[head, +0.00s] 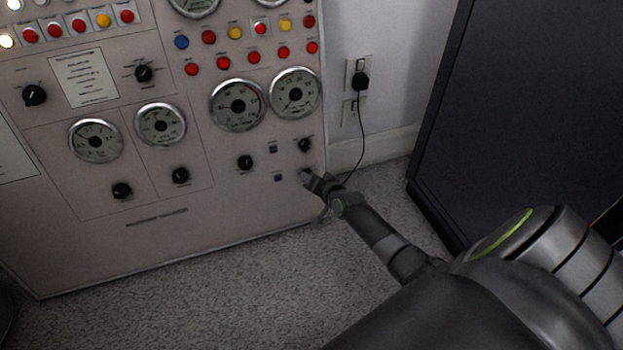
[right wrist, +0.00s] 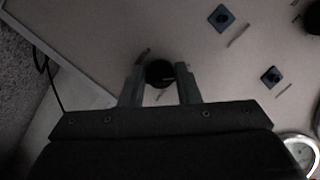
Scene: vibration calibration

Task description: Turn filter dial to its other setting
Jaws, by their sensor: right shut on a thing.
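A black round dial (right wrist: 160,72) with a pale pointer mark sits on the panel between the two fingers of my right gripper (right wrist: 160,85) in the right wrist view. I take it to be the filter dial, but its label is too small to read. In the head view my right gripper (head: 308,178) reaches the lower right corner of the panel (head: 230,200) and hides this dial. The fingers are shut on the dial, one on each side. My left gripper is not in view.
Another black dial (head: 304,144) sits just above my gripper, with a further one (head: 245,162) to the left. Two small square fittings (head: 273,149) lie between. A black plug and cord (head: 360,82) hang on the wall nearby. A dark cabinet (head: 520,100) stands at the right.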

